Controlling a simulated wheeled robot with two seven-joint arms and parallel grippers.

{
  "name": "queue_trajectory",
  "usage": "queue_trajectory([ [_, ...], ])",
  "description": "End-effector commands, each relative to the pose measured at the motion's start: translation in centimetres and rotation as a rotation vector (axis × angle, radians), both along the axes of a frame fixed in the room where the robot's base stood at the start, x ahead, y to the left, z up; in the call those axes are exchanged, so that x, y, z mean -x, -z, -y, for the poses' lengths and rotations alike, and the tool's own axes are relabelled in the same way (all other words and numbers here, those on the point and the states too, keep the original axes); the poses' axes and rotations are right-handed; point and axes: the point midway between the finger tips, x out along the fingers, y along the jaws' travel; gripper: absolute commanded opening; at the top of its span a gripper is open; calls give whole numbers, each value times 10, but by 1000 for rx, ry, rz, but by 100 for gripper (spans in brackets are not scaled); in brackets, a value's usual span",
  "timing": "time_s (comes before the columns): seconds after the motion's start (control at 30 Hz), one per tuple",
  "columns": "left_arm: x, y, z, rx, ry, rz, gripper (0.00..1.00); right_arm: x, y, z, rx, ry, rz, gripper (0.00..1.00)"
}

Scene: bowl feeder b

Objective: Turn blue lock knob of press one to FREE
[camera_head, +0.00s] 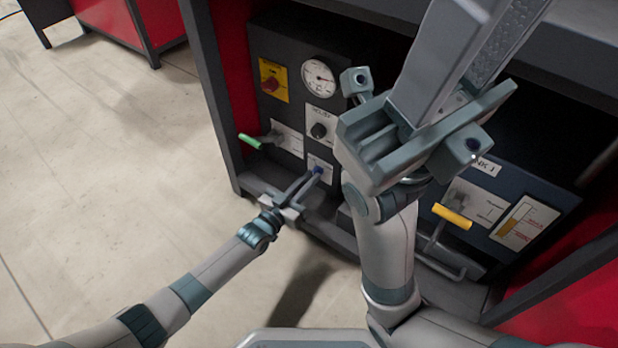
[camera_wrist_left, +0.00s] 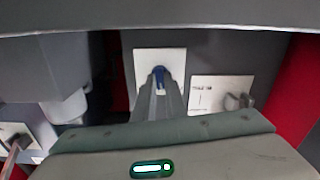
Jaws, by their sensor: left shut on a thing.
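The blue lock knob (camera_head: 317,170) sits on a small white plate low on the dark front panel in the head view. In the left wrist view the blue knob (camera_wrist_left: 158,72) shows at the tips of my gripper, in front of its white plate (camera_wrist_left: 145,62). My left gripper (camera_head: 312,175) reaches up to it with both fingers close together, shut on the knob. The fingers also show in the left wrist view (camera_wrist_left: 159,90) and hide part of the knob. The plate's lettering is too small to read. My right gripper (camera_head: 465,55) is raised large in the foreground; its jaw gap is unclear.
Above the blue knob are a black knob (camera_head: 319,130), a round gauge (camera_head: 318,78) and a red switch on yellow (camera_head: 271,82). A green-handled lever (camera_head: 250,141) juts out left. A yellow handle (camera_head: 453,216) stands right. The floor at left is clear.

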Motion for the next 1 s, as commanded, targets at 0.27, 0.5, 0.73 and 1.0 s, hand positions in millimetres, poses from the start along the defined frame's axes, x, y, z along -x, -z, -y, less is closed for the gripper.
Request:
queue_trajectory([
  [0.27, 1, 1, -1, 212, 0, -156, 0, -3, 0, 0, 3, 9, -14, 31],
  [0.5, 0, 2, -1, 377, 0, -277, 0, -4, 3, 0, 7, 9, -19, 31],
  [0.73, 0, 2, -1, 487, 0, -356, 0, -1, 2, -1, 8, 2, -5, 31],
  [1.0, 0, 1, -1, 536, 0, -390, 0, 2, -1, -1, -1, -4, 9, 31],
])
